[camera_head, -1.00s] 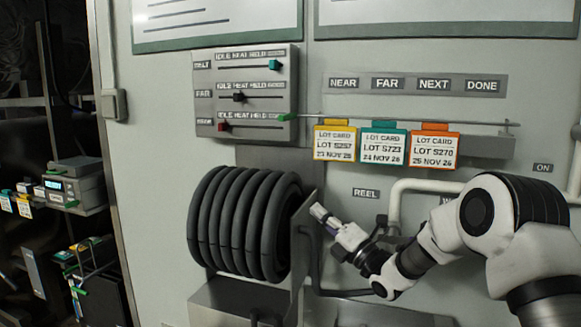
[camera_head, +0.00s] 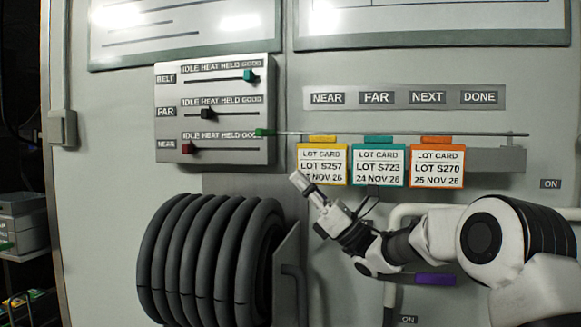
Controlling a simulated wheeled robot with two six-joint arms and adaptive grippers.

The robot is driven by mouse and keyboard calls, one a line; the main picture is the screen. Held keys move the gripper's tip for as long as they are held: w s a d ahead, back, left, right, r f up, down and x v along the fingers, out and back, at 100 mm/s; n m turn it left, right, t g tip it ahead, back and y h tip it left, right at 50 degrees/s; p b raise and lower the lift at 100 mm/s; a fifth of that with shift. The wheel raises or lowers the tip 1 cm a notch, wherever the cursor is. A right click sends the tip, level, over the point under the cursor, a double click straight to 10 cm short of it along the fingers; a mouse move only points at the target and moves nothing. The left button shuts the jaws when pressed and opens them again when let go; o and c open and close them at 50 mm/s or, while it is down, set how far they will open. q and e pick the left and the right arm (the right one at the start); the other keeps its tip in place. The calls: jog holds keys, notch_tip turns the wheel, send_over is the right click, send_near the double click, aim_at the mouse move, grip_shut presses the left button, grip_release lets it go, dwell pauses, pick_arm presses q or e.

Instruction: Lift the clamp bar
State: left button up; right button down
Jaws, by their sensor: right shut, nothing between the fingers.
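A thin grey horizontal bar (camera_head: 400,133), which looks like the clamp bar, runs above the lot cards and has a green tip (camera_head: 264,132) at its left end. Below it hang a yellow-topped card (camera_head: 322,164), a teal-topped card (camera_head: 379,165) and an orange-topped card (camera_head: 437,165). My right gripper (camera_head: 300,181) is shut and empty. It points up and left, below and a little right of the green tip and apart from the bar. It appears close in front of the yellow card's lower left edge. My left gripper is out of view.
A slider panel (camera_head: 215,110) is at the upper left, its lower right edge by the green tip. A coiled black hose (camera_head: 205,262) fills the lower left. NEAR, FAR, NEXT and DONE labels (camera_head: 404,97) sit above the bar. A white pipe (camera_head: 398,214) runs behind my right arm.

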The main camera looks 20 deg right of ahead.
jog(key=p+x, duration=0.1)
jog(key=x, duration=0.1)
jog(key=p+x, duration=0.2)
jog(key=x, duration=0.1)
jog(key=s+p+x, duration=0.1)
jog(key=x, duration=0.2)
jog(key=shift+a+r+p, duration=0.1)
jog(key=shift+r+p, duration=0.25)
jog(key=shift+r, duration=0.1)
jog(key=shift+w+a, duration=0.25)
jog(key=shift+w, duration=0.25)
jog(key=shift+s, duration=0.15)
